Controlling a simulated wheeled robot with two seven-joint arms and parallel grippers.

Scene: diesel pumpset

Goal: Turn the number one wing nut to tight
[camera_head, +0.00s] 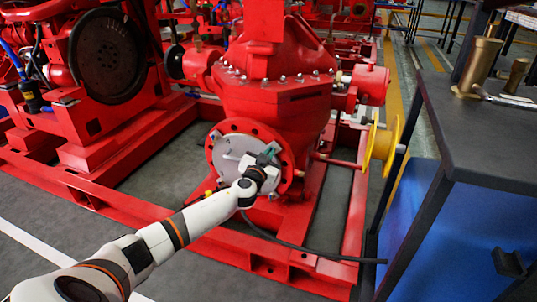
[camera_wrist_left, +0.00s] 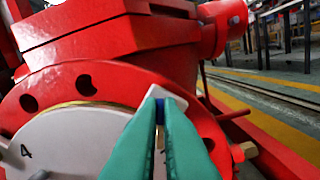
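A round grey-white cover plate (camera_head: 229,158) sits in the red flange at the front of the red pump. It also shows in the left wrist view (camera_wrist_left: 75,135), with a black number 4 on it. My left gripper (camera_head: 268,154) is at the right part of this plate. In the left wrist view, its green fingertips (camera_wrist_left: 166,104) are close together, with a narrow dark-blue piece (camera_wrist_left: 171,101) between them. I cannot tell whether they grip it. The number one wing nut cannot be made out; my fingers cover this spot. My right gripper is not in view.
A yellow wheel (camera_head: 381,148) stands to the right of the flange. A dark table (camera_head: 490,135) with brass-coloured parts (camera_head: 480,65) is at the right. A red base frame (camera_head: 290,262) and a black hose (camera_head: 310,250) lie below the pump.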

